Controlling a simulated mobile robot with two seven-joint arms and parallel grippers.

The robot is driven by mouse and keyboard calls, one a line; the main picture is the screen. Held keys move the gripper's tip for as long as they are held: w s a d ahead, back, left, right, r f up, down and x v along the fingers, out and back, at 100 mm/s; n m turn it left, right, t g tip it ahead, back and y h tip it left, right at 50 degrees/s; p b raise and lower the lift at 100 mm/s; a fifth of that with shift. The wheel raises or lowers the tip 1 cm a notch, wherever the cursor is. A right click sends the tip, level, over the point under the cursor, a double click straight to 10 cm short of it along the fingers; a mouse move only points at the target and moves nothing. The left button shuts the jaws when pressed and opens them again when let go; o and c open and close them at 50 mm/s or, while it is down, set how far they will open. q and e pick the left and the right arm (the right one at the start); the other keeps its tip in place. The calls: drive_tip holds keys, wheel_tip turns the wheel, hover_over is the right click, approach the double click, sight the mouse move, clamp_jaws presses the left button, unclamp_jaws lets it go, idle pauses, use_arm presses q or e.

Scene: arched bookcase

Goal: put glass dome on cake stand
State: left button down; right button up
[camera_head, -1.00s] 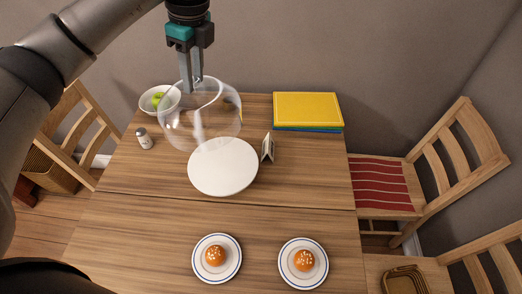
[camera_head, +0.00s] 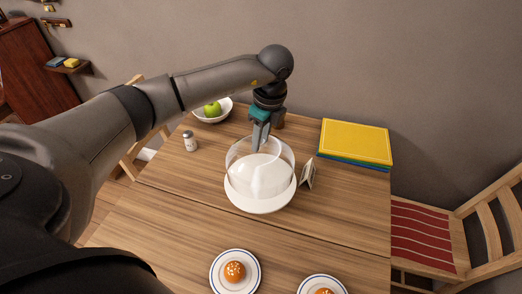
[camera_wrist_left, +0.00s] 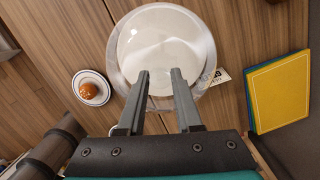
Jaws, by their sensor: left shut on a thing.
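The clear glass dome (camera_head: 238,158) hangs from my left gripper (camera_head: 261,146) and looks roughly upright. My left gripper is shut on the top of the dome, and its fingers also show in the left wrist view (camera_wrist_left: 160,78). The round white cake stand (camera_head: 262,206) stands on the wooden table, directly below the dome. In the left wrist view the white plate of the stand (camera_wrist_left: 165,35) shows through the glass. The dome's lower rim appears to lie within or near the plate's edge; I cannot tell whether they touch. My right gripper is out of view.
A small folded card (camera_head: 308,172) stands close to the right of the stand. A yellow book (camera_head: 356,140) on a stack lies at the back right. A shaker (camera_head: 190,142) and a bowl with green apples (camera_head: 222,115) are at the left. Plates with buns (camera_head: 235,272) are in front.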

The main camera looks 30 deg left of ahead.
sight(267, 152)
use_arm(q)
drive_tip(key=shift+f, duration=2.15)
drive_tip(key=shift+f+b, duration=0.2)
drive_tip(key=shift+b, duration=0.1)
drive_tip(key=c, duration=0.6)
unclamp_jaws()
drive_tip(key=r, duration=0.4)
drive_tip(key=d+r, duration=0.1)
drive_tip(key=r, duration=0.3)
drive_tip(key=r+p, duration=0.1)
drive_tip(key=r, duration=0.3)
drive_tip(key=shift+d+r, duration=0.15)
drive_tip(key=shift+d, duration=0.25)
